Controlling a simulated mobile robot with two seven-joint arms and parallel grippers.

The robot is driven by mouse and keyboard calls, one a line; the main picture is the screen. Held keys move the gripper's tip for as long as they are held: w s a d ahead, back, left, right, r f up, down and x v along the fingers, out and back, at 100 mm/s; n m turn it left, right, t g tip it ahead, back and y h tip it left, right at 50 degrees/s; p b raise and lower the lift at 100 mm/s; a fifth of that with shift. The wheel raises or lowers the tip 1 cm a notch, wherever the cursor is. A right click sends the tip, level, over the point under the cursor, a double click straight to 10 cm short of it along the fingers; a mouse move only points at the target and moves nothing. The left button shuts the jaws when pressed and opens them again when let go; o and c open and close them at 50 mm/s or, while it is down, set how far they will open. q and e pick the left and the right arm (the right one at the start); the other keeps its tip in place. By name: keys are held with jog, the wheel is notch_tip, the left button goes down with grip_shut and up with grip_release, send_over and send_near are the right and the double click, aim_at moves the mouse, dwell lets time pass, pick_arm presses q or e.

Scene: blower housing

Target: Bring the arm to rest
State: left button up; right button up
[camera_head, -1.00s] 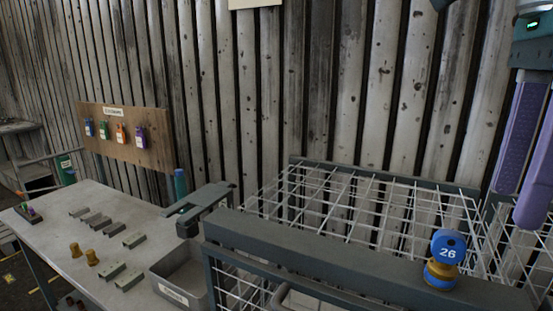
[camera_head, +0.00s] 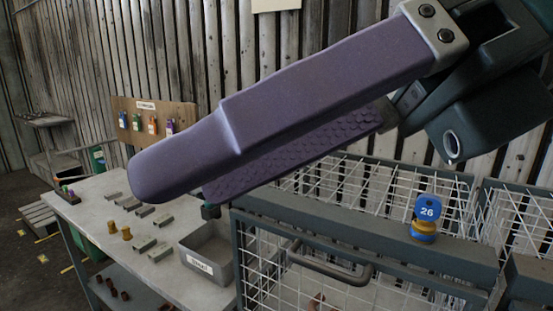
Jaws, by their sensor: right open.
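My right gripper (camera_head: 180,186) stretches across the middle of the head view from the upper right, close to the camera. Its two long purple fingers point to the left and slightly down. They are apart, and I see nothing between them. The lower finger shows a textured pad. The fingers hide part of the plank wall and the back of the workbench. My left gripper is not in view.
A wire cage (camera_head: 300,285) with a dark frame stands below the gripper. A blue-and-yellow piece marked 26 (camera_head: 425,222) sits on its top bar. Left of it, a workbench (camera_head: 88,200) carries grey blocks, brass pieces and a grey bin (camera_head: 208,255). A board (camera_head: 128,104) holds coloured tags.

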jog(key=w+r+m+t+y, duration=0.4)
jog(key=r+m+t+y, duration=0.55)
jog(key=r+m, duration=0.35)
jog(key=w+d+f+m+t+h, duration=0.4)
jog(key=d+f+m+t+h, duration=0.15)
jog(key=m+h, duration=0.5)
jog(key=w+d+f+m+t+h, duration=0.4)
jog(key=d+m+t+h, duration=0.3)
jog(key=m, duration=0.6)
jog(key=s+d+f+m+g+h, duration=0.3)
jog(key=s+d+f+m+g, duration=0.1)
jog(key=f, duration=0.5)
jog(key=s+d+f+m+g+h, duration=0.25)
jog(key=f+m+g, duration=0.2)
jog(key=f, duration=0.35)
jog(key=s+f+m+g, duration=0.1)
jog(key=s+f+g, duration=0.35)
jog(key=s, duration=0.35)
jog(key=s+f+m+g, duration=0.1)
jog(key=s+f+g, duration=0.4)
jog(key=s, duration=0.4)
notch_tip(320, 180, up, 19)
jog(key=t+p, duration=0.1)
jog(key=p, duration=1.8)
jog(key=shift+w+d+r+n+y+p, duration=0.15)
jog(key=shift+w+d+n+y+p, duration=0.2)
jog(key=shift+w+y+p, duration=0.1)
